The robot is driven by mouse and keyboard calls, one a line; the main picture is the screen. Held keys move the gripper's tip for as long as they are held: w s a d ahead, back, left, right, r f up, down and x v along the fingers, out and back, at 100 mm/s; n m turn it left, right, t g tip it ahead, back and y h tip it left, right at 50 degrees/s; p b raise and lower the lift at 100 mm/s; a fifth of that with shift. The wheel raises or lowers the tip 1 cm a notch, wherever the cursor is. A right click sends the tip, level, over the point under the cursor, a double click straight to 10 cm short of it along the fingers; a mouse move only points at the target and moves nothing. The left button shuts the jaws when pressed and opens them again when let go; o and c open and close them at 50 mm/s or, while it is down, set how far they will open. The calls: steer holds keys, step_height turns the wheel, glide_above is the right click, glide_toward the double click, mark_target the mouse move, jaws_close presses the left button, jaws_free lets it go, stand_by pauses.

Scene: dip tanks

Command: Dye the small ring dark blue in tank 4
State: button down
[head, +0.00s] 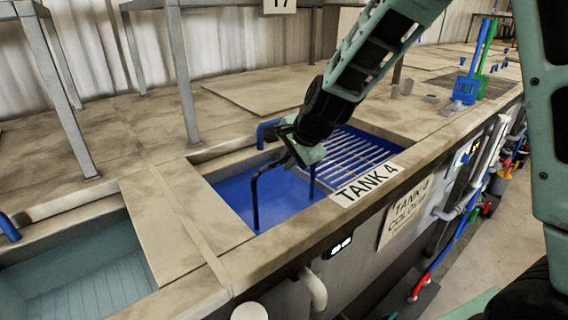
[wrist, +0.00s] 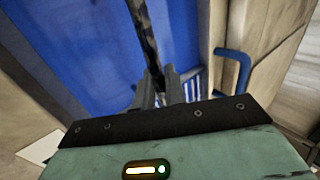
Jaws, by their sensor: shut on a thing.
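Tank 4 (head: 235,200) holds blue liquid and has a slatted rack at its right side; its blue shows in the wrist view (wrist: 75,50). My gripper (head: 293,150) is low over the tank. In the wrist view my gripper (wrist: 158,76) is shut on a dark, mottled bar (wrist: 142,30) that runs away from the fingertips. I cannot tell whether this is the small ring seen edge-on. In the head view a dark bent bar (head: 256,205) stands below my gripper; I cannot tell whether it is the held piece. No ring shape is clear.
Tank 4's label (head: 367,185) is on the near rim. A blue handle (head: 266,132) stands at the far rim and also shows in the wrist view (wrist: 233,68). A pale tank (head: 80,275) lies at left. Blue and green tools (head: 468,85) stand farther back.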

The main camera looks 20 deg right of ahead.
mark_target(276, 162)
steer(key=shift+w+d, duration=0.25)
steer(key=shift+d, duration=0.3)
steer(key=shift+s+a+r+p, duration=0.2)
steer(key=shift+a+p, duration=0.1)
steer(key=shift+a, duration=0.2)
steer(key=shift+s+a+f+p, duration=0.1)
steer(key=shift+s+a+p, duration=0.2)
steer(key=shift+a+p, duration=0.45)
steer(key=shift+s+a+p, duration=0.25)
steer(key=shift+a+p, duration=0.05)
steer(key=shift+a, duration=0.7)
steer(key=shift+w+d+b, duration=0.2)
steer(key=shift+d+b, duration=0.2)
steer(key=shift+d, duration=0.15)
steer(key=shift+w+d+b, duration=0.15)
steer(key=shift+d+b, duration=0.2)
steer(key=shift+d, duration=0.15)
step_height(276, 162, up, 22)
steer(key=p, duration=2.1)
